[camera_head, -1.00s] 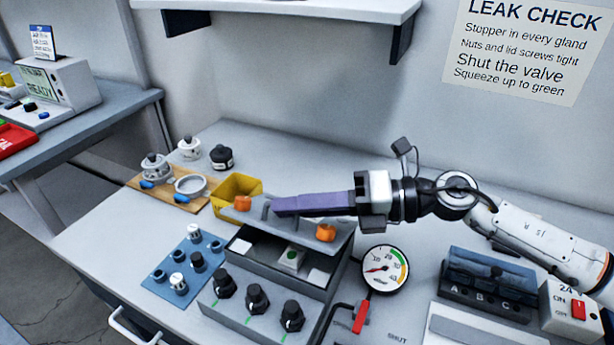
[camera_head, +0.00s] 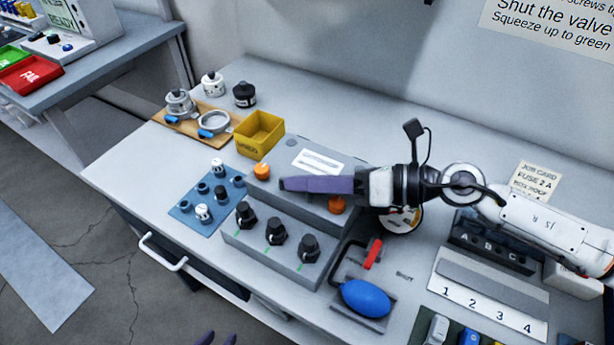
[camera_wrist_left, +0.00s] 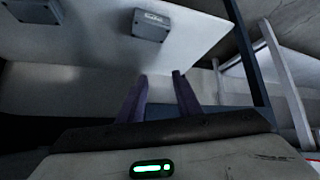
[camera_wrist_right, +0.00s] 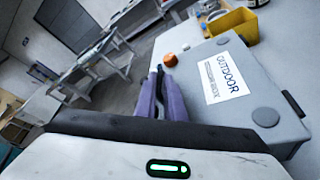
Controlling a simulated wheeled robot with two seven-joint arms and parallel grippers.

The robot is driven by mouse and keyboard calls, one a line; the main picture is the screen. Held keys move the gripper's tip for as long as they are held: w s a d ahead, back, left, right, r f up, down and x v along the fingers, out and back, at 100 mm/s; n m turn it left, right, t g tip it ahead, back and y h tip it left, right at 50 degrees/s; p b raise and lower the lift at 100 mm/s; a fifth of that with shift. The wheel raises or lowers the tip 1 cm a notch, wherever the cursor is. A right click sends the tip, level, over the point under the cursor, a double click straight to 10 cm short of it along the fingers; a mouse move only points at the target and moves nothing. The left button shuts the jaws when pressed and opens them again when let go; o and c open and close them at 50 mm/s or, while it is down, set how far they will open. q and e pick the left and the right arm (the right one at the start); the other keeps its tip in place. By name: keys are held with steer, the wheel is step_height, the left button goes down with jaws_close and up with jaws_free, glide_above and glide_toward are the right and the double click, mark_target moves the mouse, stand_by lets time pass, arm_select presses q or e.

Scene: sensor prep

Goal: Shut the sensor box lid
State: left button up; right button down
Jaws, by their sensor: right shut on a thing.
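The grey sensor box (camera_head: 290,268) stands on the bench with black knobbed glands along its front. Its grey lid (camera_head: 283,152) lies flat over the box, and the inside is hidden. The lid carries a white label, which reads OUTDOOR in the right wrist view (camera_wrist_right: 224,78), and orange screws (camera_head: 262,171). My right gripper (camera_head: 284,185) reaches across the front part of the lid from the right, its purple fingers close together on the lid; the exact contact is hidden. My left gripper (camera_head: 217,338) shows only fingertips at the bottom edge; its fingers are apart and empty in the left wrist view (camera_wrist_left: 158,85).
A yellow bin (camera_head: 260,135) stands behind the box. A blue mat (camera_head: 184,206) with small fittings lies left of it. A red valve lever (camera_head: 373,254) and a blue bulb (camera_head: 366,298) are at front right. The gauge is partly hidden by my right arm.

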steer(key=shift+s+a+f, duration=0.15)
steer(key=shift+s+f, duration=0.05)
steer(key=shift+s, duration=0.1)
steer(key=c, duration=2.2)
jaws_free()
